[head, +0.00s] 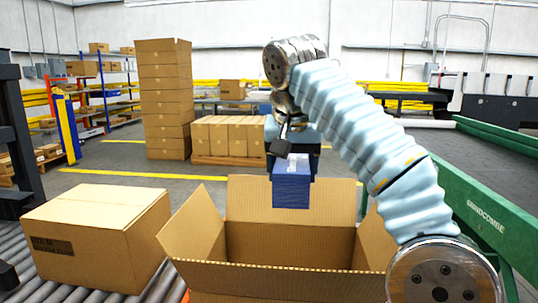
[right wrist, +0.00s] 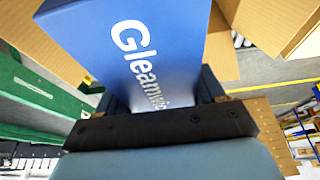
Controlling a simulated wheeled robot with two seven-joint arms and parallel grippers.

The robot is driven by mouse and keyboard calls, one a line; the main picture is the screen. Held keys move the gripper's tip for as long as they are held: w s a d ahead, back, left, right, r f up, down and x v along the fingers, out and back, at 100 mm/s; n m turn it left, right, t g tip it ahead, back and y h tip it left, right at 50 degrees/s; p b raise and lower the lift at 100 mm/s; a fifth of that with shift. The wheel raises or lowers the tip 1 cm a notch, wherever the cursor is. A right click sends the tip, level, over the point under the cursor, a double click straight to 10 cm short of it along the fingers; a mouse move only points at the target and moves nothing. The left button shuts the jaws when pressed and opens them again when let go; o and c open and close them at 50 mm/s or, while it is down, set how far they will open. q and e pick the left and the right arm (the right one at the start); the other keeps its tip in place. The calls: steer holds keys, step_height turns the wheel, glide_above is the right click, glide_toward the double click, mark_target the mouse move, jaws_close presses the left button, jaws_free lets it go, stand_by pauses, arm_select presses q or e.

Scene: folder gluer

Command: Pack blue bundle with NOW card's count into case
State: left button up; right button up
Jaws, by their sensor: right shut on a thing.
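The blue bundle (head: 291,188) hangs upright from my right gripper (head: 283,140), over the open case. My right gripper is shut on its upper part. In the right wrist view the bundle (right wrist: 125,45) fills the space between the jaws and shows white lettering starting "Gleamw". The open cardboard case (head: 290,283) stands at the front centre with its flaps spread. The bundle's lower end overlaps the case's back flap in the head view, above the opening. The case's floor is hidden. No NOW card can be made out. My left gripper is out of view.
A closed carton (head: 95,235) stands on the roller conveyor (head: 75,293) left of the case. A green machine frame (head: 480,215) runs along the right. Stacked cartons (head: 165,100) and a pallet of cartons (head: 228,137) stand behind, beyond open floor.

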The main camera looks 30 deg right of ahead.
steer(key=shift+w+f, duration=0.15)
steer(key=shift+w, duration=0.4)
arm_select(q)
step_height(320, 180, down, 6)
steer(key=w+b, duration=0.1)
steer(key=b, duration=0.5)
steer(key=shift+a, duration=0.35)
arm_select(e)
step_height(320, 180, down, 22)
steer(key=shift+s, duration=0.1)
steer(key=o, duration=1.4)
steer(key=shift+f, duration=0.1)
steer(key=shift+c, duration=0.2)
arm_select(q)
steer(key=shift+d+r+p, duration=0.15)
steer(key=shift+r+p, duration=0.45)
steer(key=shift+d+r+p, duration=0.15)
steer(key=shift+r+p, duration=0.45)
arm_select(e)
steer(key=v, duration=1.3)
steer(key=shift+r, duration=0.35)
steer(key=shift+s+a, duration=0.15)
